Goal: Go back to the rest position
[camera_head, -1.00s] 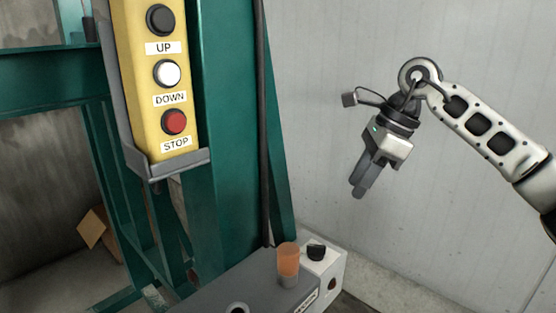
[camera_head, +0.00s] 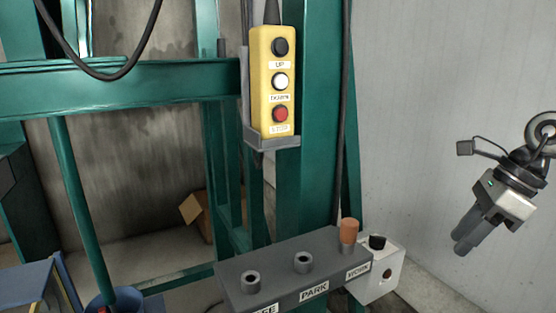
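My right gripper (camera_head: 466,236) hangs at the right side of the head view, pointing down and to the left. Its fingers look close together, and no object shows between them. It is in free space in front of the pale wall, to the right of the yellow button box and above the grey station. My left gripper is not in view.
A yellow UP/DOWN/STOP button box (camera_head: 262,100) is mounted on a green frame (camera_head: 318,130). Below, a grey station (camera_head: 285,272) has several sockets, with an orange cylinder (camera_head: 349,232) at WORK. A white box with a black knob (camera_head: 378,270) adjoins it. A cardboard box (camera_head: 194,212) lies behind.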

